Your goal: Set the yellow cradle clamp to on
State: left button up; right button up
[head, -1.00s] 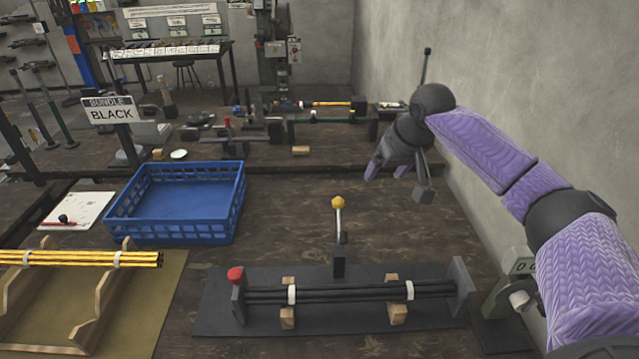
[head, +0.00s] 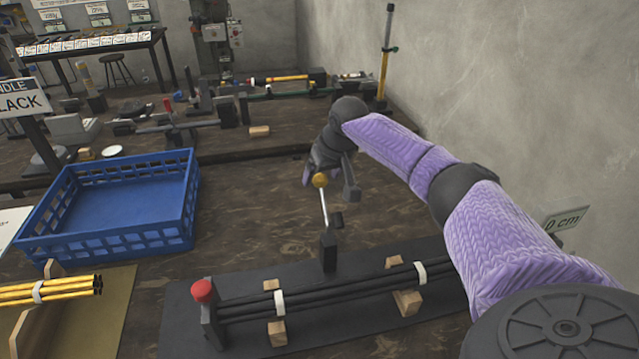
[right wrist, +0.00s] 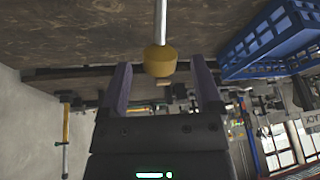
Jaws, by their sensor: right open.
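The cradle clamp is a lever with a yellow knob (head: 320,180) on a pale metal rod, rising from a black block (head: 328,253) behind the cradle. The rod stands nearly upright with a slight lean. My right gripper (head: 330,176) is open at the knob. In the right wrist view the yellow knob (right wrist: 160,62) sits between the two spread fingers of the gripper (right wrist: 161,70), with visible gaps on both sides. A bundle of black rods (head: 350,287) with white bands lies on wooden supports in the cradle. My left gripper is out of view.
A red knob (head: 203,290) tops the cradle's left end plate. An empty blue crate (head: 110,236) stands to the left. Yellow rods (head: 50,289) lie at the lower left. A grey wall (head: 500,90) bounds the right side.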

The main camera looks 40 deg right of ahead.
jog(key=shift+w+f, duration=0.2)
jog(key=shift+f, duration=0.4)
grip_shut()
